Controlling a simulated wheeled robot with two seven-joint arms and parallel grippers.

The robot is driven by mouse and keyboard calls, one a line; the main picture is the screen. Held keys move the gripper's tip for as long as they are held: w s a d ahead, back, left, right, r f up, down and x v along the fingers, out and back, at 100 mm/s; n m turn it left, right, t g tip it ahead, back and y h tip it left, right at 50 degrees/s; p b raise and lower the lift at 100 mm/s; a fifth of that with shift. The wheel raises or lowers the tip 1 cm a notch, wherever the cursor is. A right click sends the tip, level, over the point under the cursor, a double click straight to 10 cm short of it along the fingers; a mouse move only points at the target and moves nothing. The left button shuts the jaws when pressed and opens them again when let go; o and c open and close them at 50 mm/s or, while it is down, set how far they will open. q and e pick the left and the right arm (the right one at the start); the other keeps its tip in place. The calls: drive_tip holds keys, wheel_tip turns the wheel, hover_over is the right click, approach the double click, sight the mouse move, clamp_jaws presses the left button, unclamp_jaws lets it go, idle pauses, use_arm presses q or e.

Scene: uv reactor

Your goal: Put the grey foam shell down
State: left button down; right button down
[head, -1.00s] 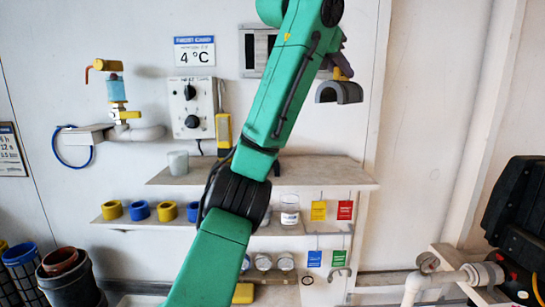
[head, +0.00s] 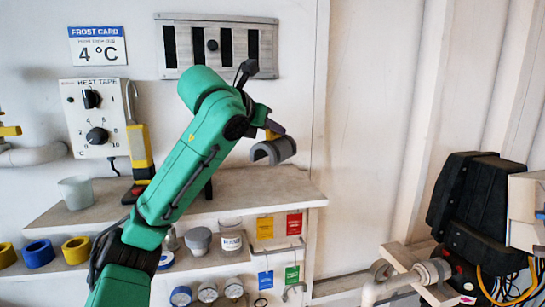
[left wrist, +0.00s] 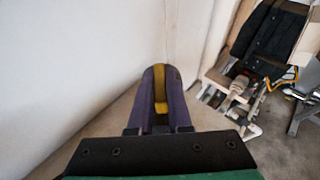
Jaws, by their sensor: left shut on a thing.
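The grey foam shell (head: 273,151) is an arched half-sleeve, open side down. My left gripper (head: 272,134) is shut on it from above. In the head view it shows just above the right end of the upper shelf (head: 285,186); the depth of the gap is hard to judge. In the left wrist view my left gripper (left wrist: 160,103) shows dark purple fingers with a yellow part between them, and I cannot make out the shell there. My right gripper is not in view.
A translucent cup (head: 76,192) and a yellow-black tool (head: 140,158) stand at the shelf's left. Jars, a labelled beaker (head: 230,235) and hanging tags are below. The right end of the upper shelf is clear. A pipe (head: 400,283) and black equipment stand at right.

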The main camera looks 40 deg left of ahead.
sight(275, 147)
use_arm(q)
drive_tip(key=shift+a+f, duration=0.1)
drive_tip(key=shift+f, duration=0.65)
drive_tip(key=shift+s+f, duration=0.15)
drive_tip(key=shift+f, duration=0.05)
drive_tip(key=shift+s+d+f, duration=0.3)
drive_tip(key=shift+s+d, duration=0.05)
drive_tip(key=shift+d, duration=0.1)
drive_tip(key=shift+w+d+f+p, duration=0.1)
drive_tip(key=shift+f+p, duration=0.1)
drive_tip(key=shift+f, duration=0.25)
drive_tip(key=shift+w+d+f+p, duration=0.1)
drive_tip(key=shift+f+p, duration=0.05)
drive_tip(key=shift+f, duration=0.25)
drive_tip(key=shift+w+a+f, duration=0.15)
drive_tip(key=shift+w+f, duration=0.05)
drive_tip(key=shift+f, duration=0.6)
drive_tip(key=shift+s, duration=0.25)
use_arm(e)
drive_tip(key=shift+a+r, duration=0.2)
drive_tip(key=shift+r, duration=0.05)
